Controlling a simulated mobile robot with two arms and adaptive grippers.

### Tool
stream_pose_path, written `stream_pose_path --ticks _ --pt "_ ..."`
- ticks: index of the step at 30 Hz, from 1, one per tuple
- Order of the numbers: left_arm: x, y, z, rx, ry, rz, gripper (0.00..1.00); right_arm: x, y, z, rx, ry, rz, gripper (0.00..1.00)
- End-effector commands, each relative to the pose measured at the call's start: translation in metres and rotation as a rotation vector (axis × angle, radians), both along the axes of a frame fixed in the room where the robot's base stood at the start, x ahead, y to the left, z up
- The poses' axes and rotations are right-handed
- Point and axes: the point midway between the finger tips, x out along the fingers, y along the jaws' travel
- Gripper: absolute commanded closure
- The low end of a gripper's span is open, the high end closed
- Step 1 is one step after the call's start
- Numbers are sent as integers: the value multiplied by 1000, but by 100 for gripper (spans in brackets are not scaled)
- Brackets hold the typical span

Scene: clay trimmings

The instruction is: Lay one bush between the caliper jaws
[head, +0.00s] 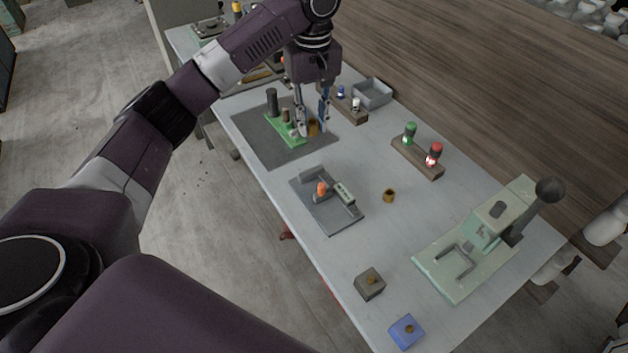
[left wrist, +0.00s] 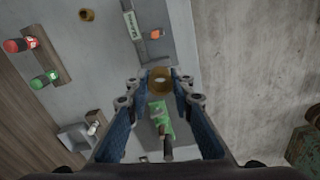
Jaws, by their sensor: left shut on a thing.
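A brass bush (head: 313,128) is held between the fingertips of my left gripper (head: 312,122), over the dark mat beside the green stand. A second bush (head: 389,196) stands on the bare table right of the caliper. My right gripper is out of view.
A green stand (head: 284,133) sits on the dark mat (head: 258,138). A grey tray (head: 373,93) stands behind. A pale green press (head: 470,250) and small grey and blue blocks (head: 406,331) are at the near end.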

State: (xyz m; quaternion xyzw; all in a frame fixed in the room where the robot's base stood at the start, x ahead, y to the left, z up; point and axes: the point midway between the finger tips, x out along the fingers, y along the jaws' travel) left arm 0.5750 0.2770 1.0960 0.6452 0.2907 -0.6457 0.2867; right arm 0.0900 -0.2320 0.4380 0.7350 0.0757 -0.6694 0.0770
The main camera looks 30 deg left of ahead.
Motion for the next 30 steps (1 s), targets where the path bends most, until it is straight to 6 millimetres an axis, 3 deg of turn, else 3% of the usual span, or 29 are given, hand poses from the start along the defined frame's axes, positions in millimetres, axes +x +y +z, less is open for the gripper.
stream_pose_path --ticks 7,15,30 --pt "-2 0 -60 -1 8 4 100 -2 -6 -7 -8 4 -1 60" --pt "-1 1 -125 1 6 4 100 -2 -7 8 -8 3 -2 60" --pt "-1 0 -188 1 2 3 100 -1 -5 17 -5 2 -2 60"
